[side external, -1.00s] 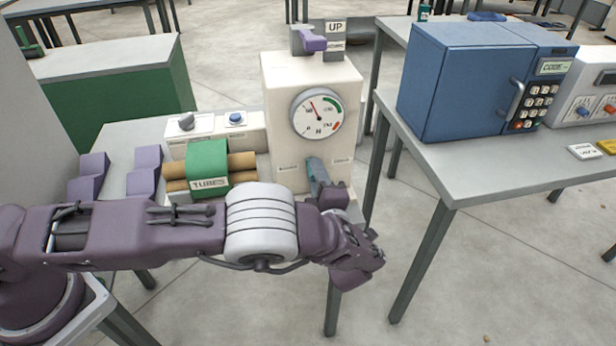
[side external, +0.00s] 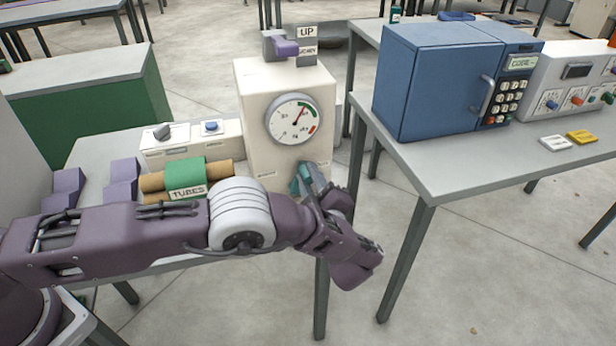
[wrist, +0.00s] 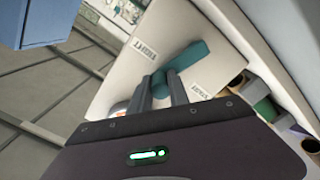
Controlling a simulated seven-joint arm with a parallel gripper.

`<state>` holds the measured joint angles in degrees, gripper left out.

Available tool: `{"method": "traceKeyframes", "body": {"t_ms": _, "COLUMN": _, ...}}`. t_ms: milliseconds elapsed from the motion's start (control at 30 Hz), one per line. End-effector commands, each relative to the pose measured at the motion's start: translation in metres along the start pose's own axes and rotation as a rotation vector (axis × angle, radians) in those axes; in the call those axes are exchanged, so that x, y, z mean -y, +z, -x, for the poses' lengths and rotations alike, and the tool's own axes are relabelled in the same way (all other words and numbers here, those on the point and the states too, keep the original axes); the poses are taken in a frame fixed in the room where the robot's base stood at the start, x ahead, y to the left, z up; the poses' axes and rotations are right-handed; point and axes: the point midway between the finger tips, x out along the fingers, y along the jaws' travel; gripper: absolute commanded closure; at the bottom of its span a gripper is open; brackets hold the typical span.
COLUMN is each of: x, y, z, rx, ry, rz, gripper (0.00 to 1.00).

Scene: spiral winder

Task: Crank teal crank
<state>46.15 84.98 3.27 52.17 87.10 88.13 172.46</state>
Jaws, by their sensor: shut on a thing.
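The teal crank (side external: 306,180) sits low on the front of the cream winder box (side external: 262,145). In the wrist view, its teal arm (wrist: 188,55) slants up to the right across the cream face, between two printed labels. My gripper (wrist: 161,82) is shut on the crank's handle, which is largely hidden between the grey fingers. In the side view my wrist partly covers the crank. The round dial (side external: 292,119) above the crank has a needle pointing up and right, near the green arc.
A purple lever (side external: 284,46) stands on top of the box beside an "UP" sign (side external: 306,32). Brown tubes in a green band (side external: 186,177), purple blocks (side external: 122,180) and a knob panel (side external: 185,140) lie left. A blue cabinet (side external: 430,85) stands on the right table.

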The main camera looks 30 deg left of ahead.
Motion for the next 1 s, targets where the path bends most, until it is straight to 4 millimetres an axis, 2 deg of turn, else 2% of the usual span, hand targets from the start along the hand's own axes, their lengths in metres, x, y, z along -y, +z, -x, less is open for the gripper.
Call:
{"method": "traceKeyframes", "body": {"t_ms": 300, "x": -0.0035, "y": -0.0003, "z": 0.0003, "rx": 0.000, "ry": 0.007, "rz": 0.004, "gripper": 1.00}}
{"method": "traceKeyframes", "body": {"t_ms": 333, "x": -0.0036, "y": -0.0003, "z": 0.0003, "rx": 0.000, "ry": 0.007, "rz": 0.004, "gripper": 0.74}}
{"method": "traceKeyframes", "body": {"t_ms": 433, "x": -0.0030, "y": -0.0003, "z": 0.0003, "rx": 0.000, "ry": 0.006, "rz": 0.004, "gripper": 0.56}}
{"method": "traceKeyframes", "body": {"t_ms": 1000, "x": -0.0007, "y": -0.0016, "z": 0.0006, "rx": 0.000, "ry": 0.003, "rz": 0.022, "gripper": 0.56}}
